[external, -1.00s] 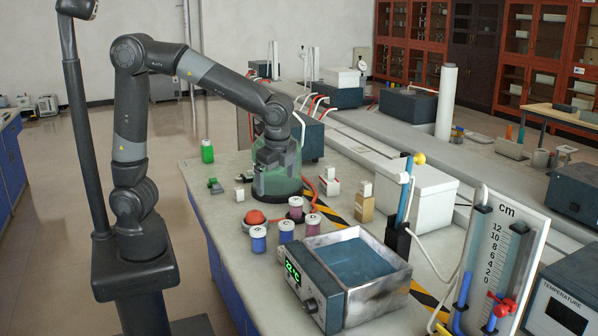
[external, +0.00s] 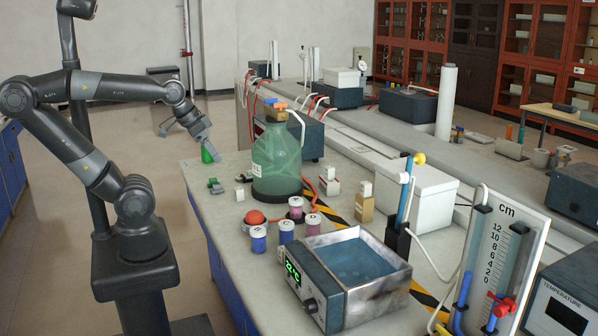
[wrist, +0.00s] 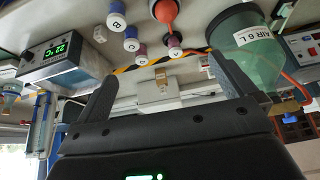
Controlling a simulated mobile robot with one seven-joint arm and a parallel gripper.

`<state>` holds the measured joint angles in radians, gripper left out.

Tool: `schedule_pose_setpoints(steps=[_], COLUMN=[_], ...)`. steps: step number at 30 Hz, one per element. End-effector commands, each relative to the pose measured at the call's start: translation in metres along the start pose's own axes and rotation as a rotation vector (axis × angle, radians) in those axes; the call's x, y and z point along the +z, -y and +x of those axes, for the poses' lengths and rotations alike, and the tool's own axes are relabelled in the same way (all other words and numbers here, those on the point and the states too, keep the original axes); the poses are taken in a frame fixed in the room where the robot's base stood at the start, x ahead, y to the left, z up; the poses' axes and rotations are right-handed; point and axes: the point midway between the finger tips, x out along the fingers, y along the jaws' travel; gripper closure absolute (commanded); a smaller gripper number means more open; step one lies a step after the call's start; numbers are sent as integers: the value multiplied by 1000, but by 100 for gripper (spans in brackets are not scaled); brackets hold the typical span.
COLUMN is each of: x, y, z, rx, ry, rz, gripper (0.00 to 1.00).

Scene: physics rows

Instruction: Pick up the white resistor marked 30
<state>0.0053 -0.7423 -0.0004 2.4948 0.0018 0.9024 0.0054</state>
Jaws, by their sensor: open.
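Several small white blocks stand on the bench, and no "30" can be read on any. In the external view, one small white block (external: 239,193) is left of the green bottle. A white block with a red-marked base (external: 329,182) is right of the bottle. A tan block with a white top (external: 364,203) is further right. I cannot tell which is the resistor. My gripper (external: 187,138) is open and empty, high at the left, over the bench's far left edge. Its fingers frame the bottom of the wrist view (wrist: 168,90).
A large green bottle (external: 276,165) stands mid-bench. A red dome (external: 254,217), coloured jars (external: 286,231) and a water bath with display (external: 352,265) are nearer the front. Tubing runs around the bottle.

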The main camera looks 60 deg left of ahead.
Motion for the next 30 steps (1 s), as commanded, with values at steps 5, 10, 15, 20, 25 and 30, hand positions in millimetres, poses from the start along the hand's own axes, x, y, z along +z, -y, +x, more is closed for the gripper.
schedule_pose_setpoints(steps=[5, 10, 15, 20, 25, 30], x=[2, 2, 2, 2, 2, -2], y=[1, 1, 1, 1, 1, -1], z=[0, 0, 0, 0, 0, 2], rx=[-1, -1, -1, -1, -1, 6], ry=[-6, -5, -5, -5, -5, 5], rz=[-15, -13, -12, -12, -12, -13], gripper=[3, 16, 30, 43, 45, 45])
